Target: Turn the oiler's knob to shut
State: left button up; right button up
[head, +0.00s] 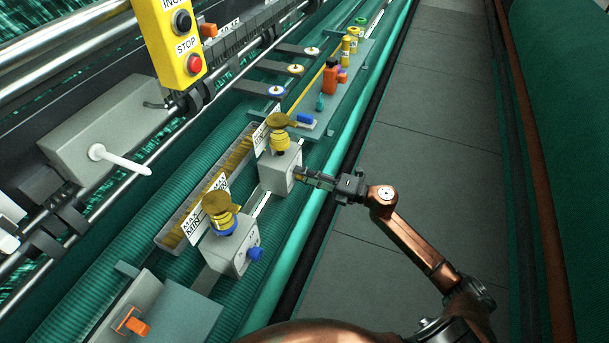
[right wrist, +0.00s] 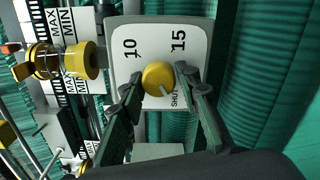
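The oiler at my right gripper is a pale grey box (head: 279,168) with a brass-yellow top. In the right wrist view, its white face plate (right wrist: 150,40) carries 10, 15 and a partly hidden SHUT. A round yellow knob (right wrist: 158,77) sits on the plate; a pale line on its lower edge points down-right, towards SHUT. My right gripper (head: 309,177) is at this face; in the right wrist view its fingers (right wrist: 158,88) stand apart on either side of the knob. Firm contact cannot be made out. My left gripper is not in view.
A second oiler (head: 228,250) with a blue knob (head: 255,254) stands nearer. An orange-handled part (head: 132,323) is at the front. A tray (head: 325,110) with bottles lies behind. A yellow box with a red STOP button (head: 195,64) hangs upper left. The floor (head: 400,150) at right is clear.

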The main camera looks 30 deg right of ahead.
jog(key=shift+o, duration=1.4)
jog(key=v, duration=1.2)
